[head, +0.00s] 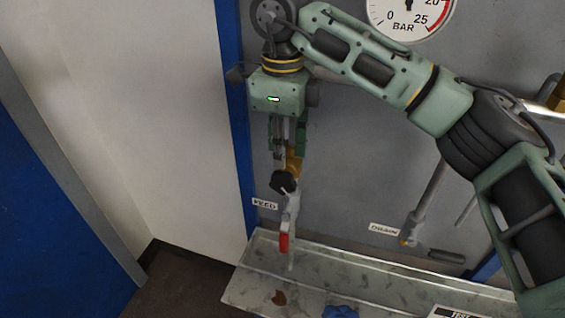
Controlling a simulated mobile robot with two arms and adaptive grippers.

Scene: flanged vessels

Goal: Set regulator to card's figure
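A pressure gauge (409,14) marked BAR is cut off by the top edge; 20 and 25 show beside a red band, and only part of its needle is in view. My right gripper (287,158) points down at the FEED fitting, which has a brass part (295,166), a black knob-like part (283,182) and a red-tipped lever (284,242). Its fingers overlap the brass part; I cannot tell whether they grip it. A white card with dark print (455,313) is cut off at the bottom; its figure is unreadable. I cannot tell which part is the regulator. My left gripper is out of view.
A FEED label (265,203) and a DRAIN label (384,229) sit on the grey panel. A drain pipe with a dark handle (446,256) stands right of centre. A stained metal tray (325,268) runs below, with a blue cloth-like item (340,312). Clear floor lies left.

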